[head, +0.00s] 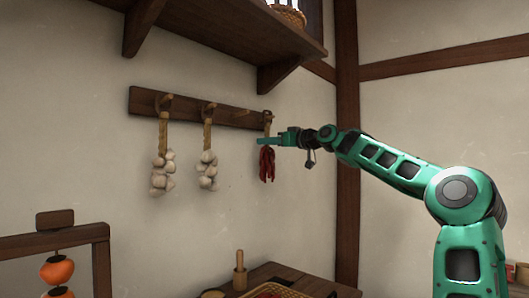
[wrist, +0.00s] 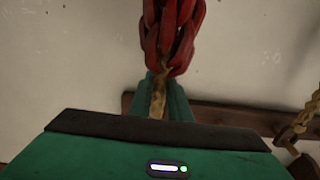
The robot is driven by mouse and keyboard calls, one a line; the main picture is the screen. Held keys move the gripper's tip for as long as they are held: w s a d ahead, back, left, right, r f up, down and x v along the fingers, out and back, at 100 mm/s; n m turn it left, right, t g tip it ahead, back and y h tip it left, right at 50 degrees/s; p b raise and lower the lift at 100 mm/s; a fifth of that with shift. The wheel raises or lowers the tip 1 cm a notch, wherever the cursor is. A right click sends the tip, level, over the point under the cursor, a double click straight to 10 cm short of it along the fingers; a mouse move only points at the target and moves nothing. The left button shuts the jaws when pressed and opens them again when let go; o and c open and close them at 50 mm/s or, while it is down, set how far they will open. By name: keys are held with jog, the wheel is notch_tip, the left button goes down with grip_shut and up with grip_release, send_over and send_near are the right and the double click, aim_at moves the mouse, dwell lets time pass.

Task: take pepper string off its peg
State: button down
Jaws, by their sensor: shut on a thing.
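The pepper string (head: 267,166) is a bunch of red peppers hanging from a tan cord below the right end of the wooden peg rail (head: 232,116). The top of its cord meets the right peg (head: 267,115); whether the loop is around the peg is too small to tell. My gripper (head: 266,141) is shut on the cord, just above the peppers. In the wrist view the peppers (wrist: 172,38) fill the top middle, and the cord runs between my green fingers (wrist: 161,92).
Two garlic strings, one at left (head: 162,160) and one in the middle (head: 207,160), hang from the other pegs. A shelf (head: 225,35) with brackets is above. Below are a table (head: 295,276) and a wooden stand (head: 100,240) with orange fruit. A post (head: 347,200) stands at right.

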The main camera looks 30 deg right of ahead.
jog(key=v, duration=1.8)
jog(key=shift+r, duration=0.5)
jog(key=shift+v, duration=2.7)
jog(key=shift+r, duration=0.15)
jog(key=v, duration=0.6)
